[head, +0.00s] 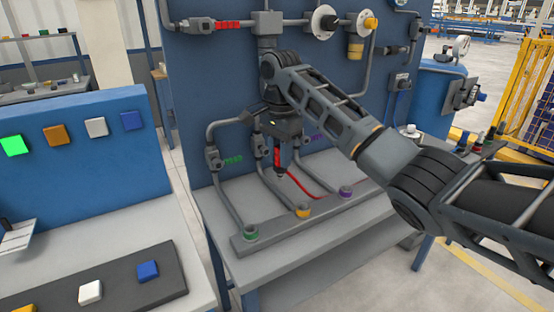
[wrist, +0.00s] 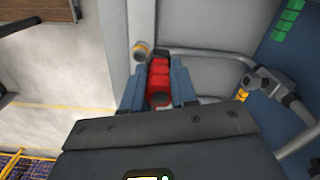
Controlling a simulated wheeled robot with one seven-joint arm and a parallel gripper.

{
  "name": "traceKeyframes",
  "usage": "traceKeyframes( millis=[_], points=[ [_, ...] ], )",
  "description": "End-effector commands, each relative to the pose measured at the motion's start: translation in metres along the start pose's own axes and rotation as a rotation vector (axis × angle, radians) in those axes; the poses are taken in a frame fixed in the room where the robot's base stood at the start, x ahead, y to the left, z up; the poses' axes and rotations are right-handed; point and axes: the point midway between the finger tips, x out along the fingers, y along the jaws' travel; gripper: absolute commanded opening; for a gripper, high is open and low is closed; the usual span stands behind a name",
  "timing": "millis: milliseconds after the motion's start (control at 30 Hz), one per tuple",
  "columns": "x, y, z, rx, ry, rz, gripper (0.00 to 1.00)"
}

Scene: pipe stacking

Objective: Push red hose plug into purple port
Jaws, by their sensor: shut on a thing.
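My gripper (head: 279,163) hangs in front of the blue panel, above the grey bench. It is shut on the red plug (wrist: 160,80), which shows between the two fingers in the wrist view. In the head view the plug is mostly hidden by the fingers, and a red hose (head: 306,190) runs from near it down to the right. The purple port (head: 346,192) is the rightmost of three ports on the grey strip, right of and apart from the gripper. I cannot make it out in the wrist view.
The yellow port (head: 303,211) and green port (head: 250,233) stand left of the purple one, with grey pipes rising behind them. A yellow-ringed port (wrist: 141,50) shows just beyond the plug in the wrist view. The bench front (head: 320,240) is bare.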

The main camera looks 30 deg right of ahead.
Motion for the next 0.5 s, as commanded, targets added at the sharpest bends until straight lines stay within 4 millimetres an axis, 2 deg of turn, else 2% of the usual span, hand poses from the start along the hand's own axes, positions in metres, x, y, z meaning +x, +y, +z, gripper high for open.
traceKeyframes(
  millis=[267, 500],
  points=[
    [-0.004, 0.000, 0.000, 0.000, 0.000, -0.001, 0.00],
    [-0.020, 0.000, 0.001, -0.001, -0.001, 0.000, 0.00]
  ],
)
